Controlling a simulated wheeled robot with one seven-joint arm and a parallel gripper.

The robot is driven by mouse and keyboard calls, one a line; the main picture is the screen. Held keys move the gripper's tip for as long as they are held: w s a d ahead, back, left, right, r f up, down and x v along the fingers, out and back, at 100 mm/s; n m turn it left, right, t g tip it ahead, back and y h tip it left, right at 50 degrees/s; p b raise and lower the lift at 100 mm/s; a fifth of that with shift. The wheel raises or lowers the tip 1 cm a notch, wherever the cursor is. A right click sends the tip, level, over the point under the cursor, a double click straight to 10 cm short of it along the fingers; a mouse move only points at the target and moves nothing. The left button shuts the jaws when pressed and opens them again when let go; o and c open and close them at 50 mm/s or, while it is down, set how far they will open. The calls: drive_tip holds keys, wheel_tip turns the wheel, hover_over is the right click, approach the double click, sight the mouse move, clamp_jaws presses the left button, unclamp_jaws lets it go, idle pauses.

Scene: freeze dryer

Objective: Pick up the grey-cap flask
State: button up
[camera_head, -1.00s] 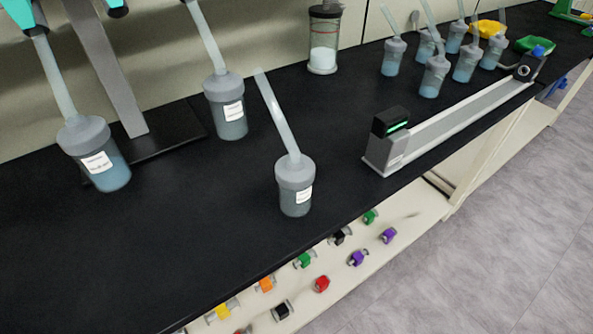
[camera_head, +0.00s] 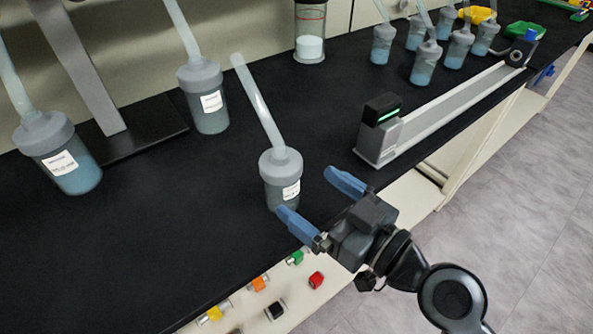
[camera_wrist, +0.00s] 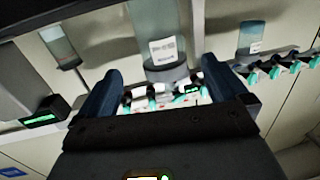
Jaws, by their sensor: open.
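The nearest grey-cap flask (camera_head: 281,170) stands upright near the bench's front edge, with a pale tube slanting up from its cap and a white label. My gripper (camera_head: 308,192) is open and empty in front of it, to its lower right, with blue fingers pointing at it. The left fingertip overlaps the flask's base in the picture; contact cannot be told. In the wrist view a labelled flask (camera_wrist: 158,30) appears upside down, beyond and between the open fingers (camera_wrist: 163,75). Two more grey-cap flasks stand behind left, one at the left (camera_head: 65,160) and one in the middle (camera_head: 207,105).
A long grey device (camera_head: 440,115) with a green light lies right of the flask. Several smaller flasks (camera_head: 426,65) stand at the back right, near a clear jar (camera_head: 309,35). Coloured valves (camera_head: 316,280) line the front below the bench edge. Bare bench lies left of the flask.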

sight(277, 163)
drive_tip(key=shift+w+a+r+n+y, duration=0.4)
drive_tip(key=shift+w+a+r+y, duration=0.15)
drive_tip(key=shift+r, duration=0.25)
drive_tip(key=shift+w+a, duration=0.25)
drive_tip(key=shift+w, duration=0.05)
drive_tip(key=p+x, duration=0.2)
drive_tip(key=x, duration=0.4)
drive_tip(key=shift+p, duration=0.35)
drive_tip(key=shift+w+a+f, duration=0.15)
drive_tip(key=shift+w+a, duration=0.15)
drive_tip(key=shift+c, duration=0.5)
drive_tip(key=c, duration=1.3)
drive_tip(key=shift+c, duration=1.3)
